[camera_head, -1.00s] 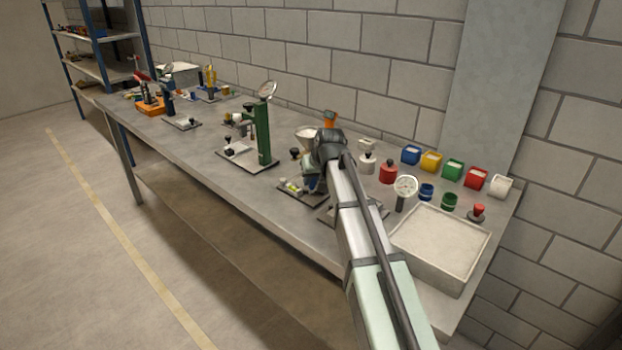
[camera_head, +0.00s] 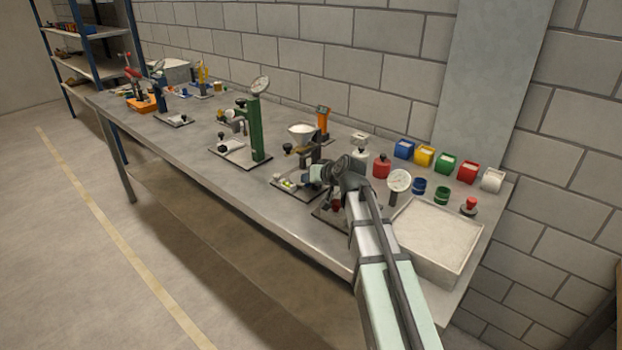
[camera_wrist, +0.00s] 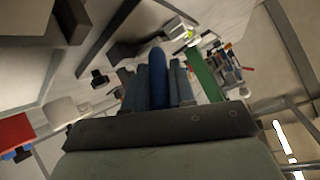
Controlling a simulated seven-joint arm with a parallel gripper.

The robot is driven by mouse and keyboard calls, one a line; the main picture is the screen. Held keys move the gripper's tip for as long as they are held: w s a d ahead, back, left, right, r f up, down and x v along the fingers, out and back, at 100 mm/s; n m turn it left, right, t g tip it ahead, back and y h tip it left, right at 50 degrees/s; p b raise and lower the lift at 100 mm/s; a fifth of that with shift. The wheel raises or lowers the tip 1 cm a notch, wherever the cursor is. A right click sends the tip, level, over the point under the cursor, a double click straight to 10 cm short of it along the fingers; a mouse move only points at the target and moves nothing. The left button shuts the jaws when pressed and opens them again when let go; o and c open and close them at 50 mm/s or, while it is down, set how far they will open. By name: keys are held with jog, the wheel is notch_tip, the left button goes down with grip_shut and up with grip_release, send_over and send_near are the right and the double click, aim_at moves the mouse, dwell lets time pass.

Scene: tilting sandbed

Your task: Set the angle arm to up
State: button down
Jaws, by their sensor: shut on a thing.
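My gripper (camera_head: 317,174) is at the hopper stand in the head view, at the stand's right side. In the wrist view my gripper (camera_wrist: 157,78) has its two dark fingers closed on a blue rounded bar (camera_wrist: 158,70), which I take to be the angle arm. The bar points away from the palm between the fingers. In the head view the wrist hides the bar, so its angle cannot be told there. The hopper stand has a white funnel (camera_head: 301,130) on top and a dark base plate (camera_head: 291,194).
A green press (camera_head: 257,130) stands to the left. A sand-filled tray (camera_head: 433,241) is at the right, with a round gauge (camera_head: 399,181) behind it. Coloured bins (camera_head: 424,156) line the wall. A red bottle (camera_head: 381,166) stands behind my wrist.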

jog(key=c, duration=1)
grip_release()
jog(key=v, duration=1.3)
jog(key=shift+s+d+r, duration=0.2)
jog(key=shift+s+d, duration=0.05)
jog(key=shift+s, duration=0.05)
